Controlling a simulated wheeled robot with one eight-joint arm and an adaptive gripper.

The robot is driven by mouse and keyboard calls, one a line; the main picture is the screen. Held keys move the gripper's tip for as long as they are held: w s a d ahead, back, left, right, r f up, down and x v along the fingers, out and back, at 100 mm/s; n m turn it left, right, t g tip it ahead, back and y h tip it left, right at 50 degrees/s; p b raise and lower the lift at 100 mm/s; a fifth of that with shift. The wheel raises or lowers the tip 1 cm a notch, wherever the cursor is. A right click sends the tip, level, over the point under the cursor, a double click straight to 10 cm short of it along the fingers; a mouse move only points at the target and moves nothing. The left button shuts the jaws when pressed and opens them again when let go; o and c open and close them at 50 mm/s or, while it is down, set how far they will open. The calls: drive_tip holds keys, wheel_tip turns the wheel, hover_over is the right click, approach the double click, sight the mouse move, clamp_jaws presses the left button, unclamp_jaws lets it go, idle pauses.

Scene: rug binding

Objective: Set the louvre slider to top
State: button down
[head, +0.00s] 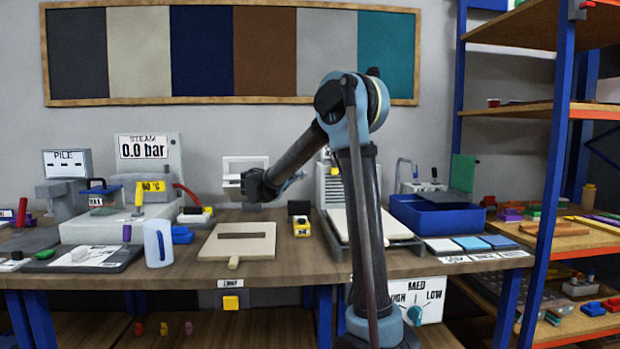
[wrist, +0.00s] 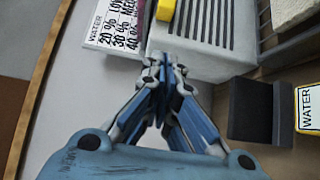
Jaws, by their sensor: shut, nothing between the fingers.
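The louvred unit (head: 332,187) is a pale box with dark slots, on the bench behind my arm. In the wrist view its slotted face (wrist: 205,28) lies just beyond my fingers. A yellow block (wrist: 166,10), cut off by the top edge there, sits at the unit's border; I cannot tell whether it is the louvre slider. No other slider shows clearly. My gripper (wrist: 160,72) is shut and empty, its fingertips near the unit's side; I cannot tell if they touch. In the head view my gripper (head: 296,178) is small, just left of the unit.
A placard (wrist: 118,24) with WATER percentages adjoins the unit. A white device (head: 243,166) stands behind my forearm. A blue bin (head: 432,215) is to the right.

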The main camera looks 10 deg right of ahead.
approach(330, 171)
drive_tip(key=w, duration=0.1)
drive_tip(key=w+a, duration=0.1)
drive_tip(key=w, duration=0.1)
drive_tip(key=shift+w+r, duration=0.15)
drive_tip(key=shift+w, duration=0.05)
drive_tip(key=d, duration=0.3)
drive_tip(key=shift+w, duration=0.15)
drive_tip(key=shift+d, duration=0.6)
drive_tip(key=shift+a, duration=0.1)
